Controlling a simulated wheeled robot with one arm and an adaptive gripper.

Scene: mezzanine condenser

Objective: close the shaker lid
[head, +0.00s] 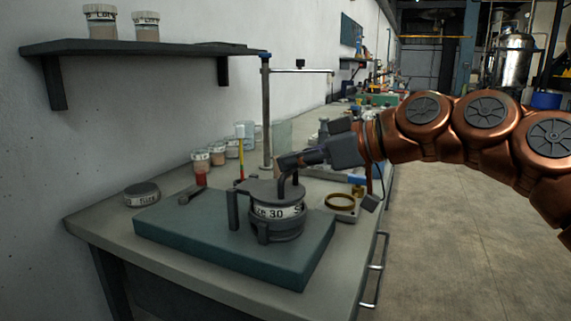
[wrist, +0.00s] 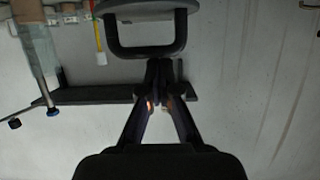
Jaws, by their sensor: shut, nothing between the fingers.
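The shaker (head: 277,228) stands on a teal base on the bench, with a pale labelled band around it. Its dark round lid (head: 262,189) lies over the top and looks about level; I cannot tell whether it is fully seated. A dark bent handle rises at the lid's right side. My gripper (head: 284,161) is just above that handle, coming from the right. In the wrist view, my gripper (wrist: 160,65) is shut and empty, its tips close to the bar of a dark loop handle (wrist: 146,52). I cannot tell whether they touch.
A metal stand (head: 266,115) rises behind the shaker. A brass ring (head: 340,202) lies to its right and a round tin (head: 142,194) to its left. Several jars (head: 201,162) line the wall. A shelf (head: 150,48) hangs above. Open floor lies to the right.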

